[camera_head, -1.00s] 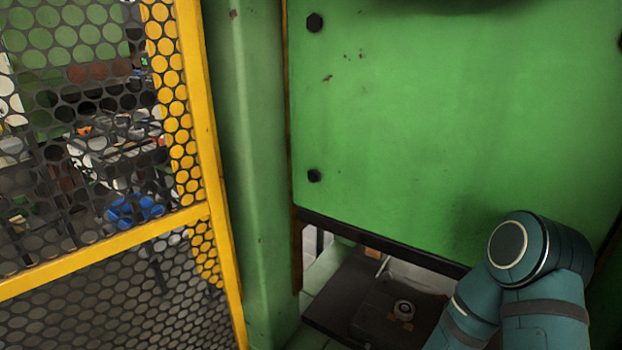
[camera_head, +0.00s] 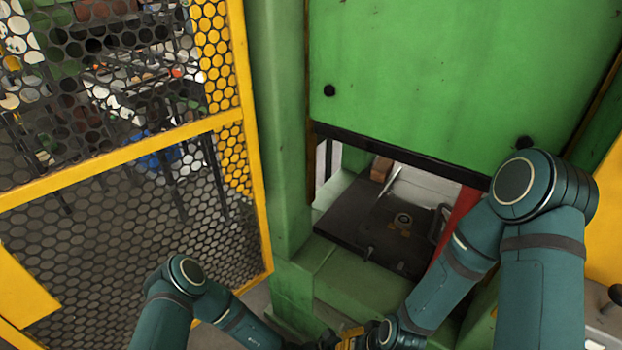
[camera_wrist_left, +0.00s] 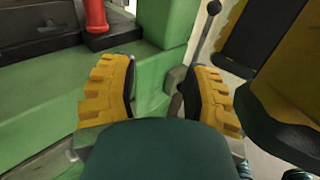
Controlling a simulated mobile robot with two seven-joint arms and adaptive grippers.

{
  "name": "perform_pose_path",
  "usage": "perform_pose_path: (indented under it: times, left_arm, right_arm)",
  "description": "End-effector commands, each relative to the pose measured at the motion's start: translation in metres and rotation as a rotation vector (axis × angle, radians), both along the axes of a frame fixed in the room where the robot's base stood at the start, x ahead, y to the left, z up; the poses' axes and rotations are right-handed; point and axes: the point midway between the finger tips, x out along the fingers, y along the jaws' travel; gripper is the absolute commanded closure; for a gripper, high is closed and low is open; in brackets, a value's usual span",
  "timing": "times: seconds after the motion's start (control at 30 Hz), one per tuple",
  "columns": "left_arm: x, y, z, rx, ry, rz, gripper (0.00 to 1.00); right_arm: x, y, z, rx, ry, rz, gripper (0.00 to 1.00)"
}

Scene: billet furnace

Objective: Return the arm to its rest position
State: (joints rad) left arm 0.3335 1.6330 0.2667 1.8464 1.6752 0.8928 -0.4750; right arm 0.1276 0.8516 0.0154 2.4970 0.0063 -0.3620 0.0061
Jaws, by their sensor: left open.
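My left arm (camera_head: 180,290) comes in at the bottom left of the head view, bent at the elbow, with its forearm reaching down to the right. In the left wrist view my left gripper (camera_wrist_left: 160,98) shows two yellow ribbed fingers, apart, with nothing between them. Green machine frame lies behind them. My right arm (camera_head: 540,230) is bent on the right, its forearm running down-left to the bottom edge. Yellow gripper parts show at the bottom centre of the head view, mostly cut off. Another yellow and black gripper part is at the right of the left wrist view.
A green press panel (camera_head: 440,70) hangs above an opening with a dark plate (camera_head: 365,225). A yellow-framed mesh fence (camera_head: 130,160) stands left. A red post (camera_wrist_left: 97,18) is ahead of the left gripper. A lever (camera_wrist_left: 205,25) stands close by.

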Motion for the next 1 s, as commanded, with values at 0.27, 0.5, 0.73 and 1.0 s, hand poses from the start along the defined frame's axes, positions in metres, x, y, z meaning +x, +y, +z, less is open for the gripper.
perform_pose_path:
  times: [0.27,0.5,0.73,1.0]
  left_arm:
    - [-0.091,0.077,0.002,0.41,-0.261,-0.61,0.52]
    - [-0.096,0.176,0.004,0.827,-0.615,-0.911,0.52]
    - [-0.062,0.229,0.036,1.111,-1.002,-0.97,0.52]
    - [-0.045,0.238,0.06,1.196,-1.196,-0.942,0.52]
  right_arm:
    - [-0.001,0.0,0.0,0.0,0.001,0.0,0.53]
    - [-0.001,0.0,0.0,0.0,0.001,0.0,0.53]
    - [-0.001,0.0,0.0,0.0,0.001,0.0,0.53]
    - [-0.001,0.0,0.0,0.0,0.001,0.0,0.53]
